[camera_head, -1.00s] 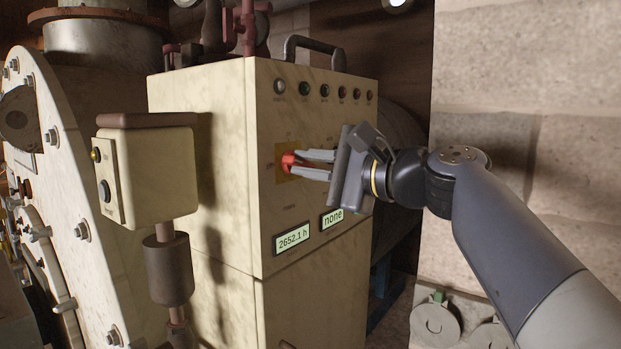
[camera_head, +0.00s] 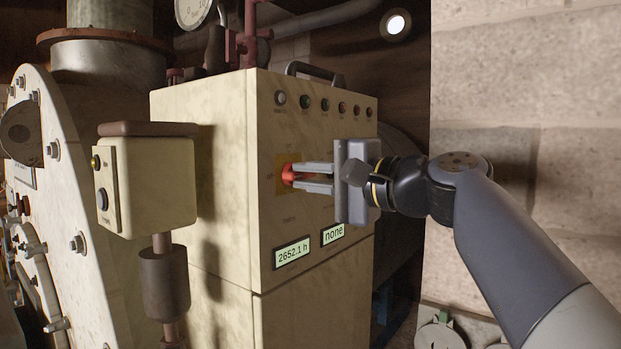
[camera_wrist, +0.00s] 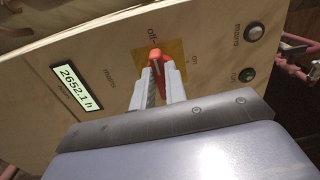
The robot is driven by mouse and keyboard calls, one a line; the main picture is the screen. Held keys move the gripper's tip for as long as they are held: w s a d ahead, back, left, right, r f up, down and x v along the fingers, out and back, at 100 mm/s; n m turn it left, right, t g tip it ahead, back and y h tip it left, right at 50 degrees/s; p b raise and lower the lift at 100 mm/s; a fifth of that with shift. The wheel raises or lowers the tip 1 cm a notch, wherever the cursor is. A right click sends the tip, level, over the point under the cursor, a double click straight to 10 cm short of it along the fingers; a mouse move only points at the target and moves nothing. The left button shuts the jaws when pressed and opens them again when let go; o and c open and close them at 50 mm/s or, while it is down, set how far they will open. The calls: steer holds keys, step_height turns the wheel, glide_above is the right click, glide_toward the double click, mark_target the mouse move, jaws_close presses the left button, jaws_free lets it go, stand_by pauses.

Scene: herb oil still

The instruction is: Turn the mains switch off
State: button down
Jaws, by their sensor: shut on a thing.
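The mains switch is a red handle (camera_head: 287,173) on a yellow plate on the front of the cream cabinet (camera_head: 225,190). In the wrist view the red handle (camera_wrist: 156,60) points up toward the "off" label, with the "on" label to its right. My gripper (camera_head: 294,175) reaches in from the right and is shut on the handle. In the wrist view its two fingers (camera_wrist: 158,72) lie on either side of the handle. The fingers hide part of the handle.
A row of round lamps (camera_head: 325,104) runs along the cabinet's top. Two displays, one reading 2652.1 h (camera_head: 292,252) and one "none" (camera_head: 333,234), sit below the switch. A box on a post (camera_head: 150,180) stands left of the cabinet. A stone wall (camera_head: 530,90) is at right.

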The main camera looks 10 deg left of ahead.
steer(key=c, duration=1.5)
jaws_free()
steer(key=shift+o, duration=0.2)
steer(key=b+v, duration=0.2)
steer(key=v, duration=0.8)
steer(key=shift+s+d, duration=0.15)
steer(key=shift+d, duration=0.25)
